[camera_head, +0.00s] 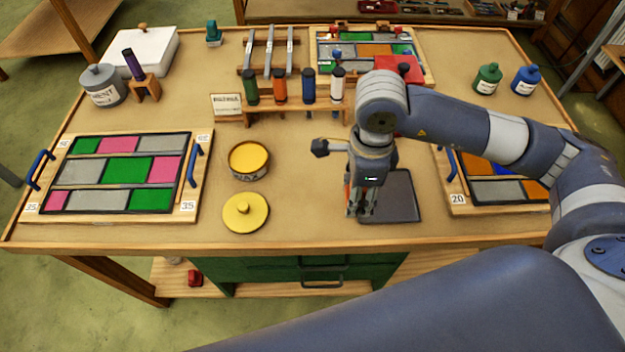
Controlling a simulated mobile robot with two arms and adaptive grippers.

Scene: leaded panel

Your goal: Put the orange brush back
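An orange-handled brush (280,88) stands upright in the wooden rack (262,117) at the back middle, between a green-handled one (250,87) and a blue-handled one (308,86). A white-handled one (337,86) stands at the rack's right end. My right gripper (360,212) points down over the left edge of a dark grey pad (404,196), front and right of the rack. Its fingers look close together. A small orange-red patch shows beside them, but I cannot tell what it is or whether anything is held. My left gripper is out of view.
An open yellow tin (249,160) and its yellow lid (245,212) lie left of my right gripper. A leaded panel (117,172) fills the left side; another (495,185) is partly behind my arm. A purple-handled tool (133,65) stands at the back left.

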